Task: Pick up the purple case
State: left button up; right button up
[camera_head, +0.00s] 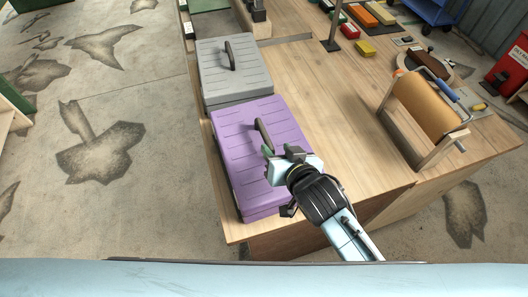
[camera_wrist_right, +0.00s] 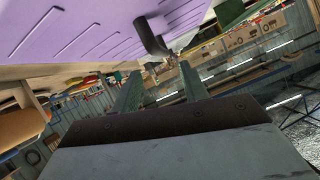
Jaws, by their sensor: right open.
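The purple case (camera_head: 242,150) lies flat at the left front corner of the wooden table, its dark handle (camera_head: 264,134) standing up from the lid. My right gripper (camera_head: 268,150) is open over the case, with its fingertips close to the near end of the handle. In the right wrist view, the purple lid (camera_wrist_right: 70,30) fills the upper left, and the handle (camera_wrist_right: 152,38) stands just beyond the two green fingers (camera_wrist_right: 158,90). I cannot tell whether the handle is between the fingers. My left gripper is not in view.
A grey case (camera_head: 222,85) lies directly behind the purple case on the wooden table (camera_head: 320,110). A roll on a wooden stand (camera_head: 425,105) is at the right. Small coloured boxes (camera_head: 365,47) lie at the back. The middle of the table is clear.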

aim_at(267, 137)
jog(key=shift+x, duration=4.05)
jog(key=shift+w+r, duration=0.1)
jog(key=shift+r, duration=0.05)
grip_shut()
jog(key=shift+w+r, duration=0.15)
jog(key=shift+r, duration=0.15)
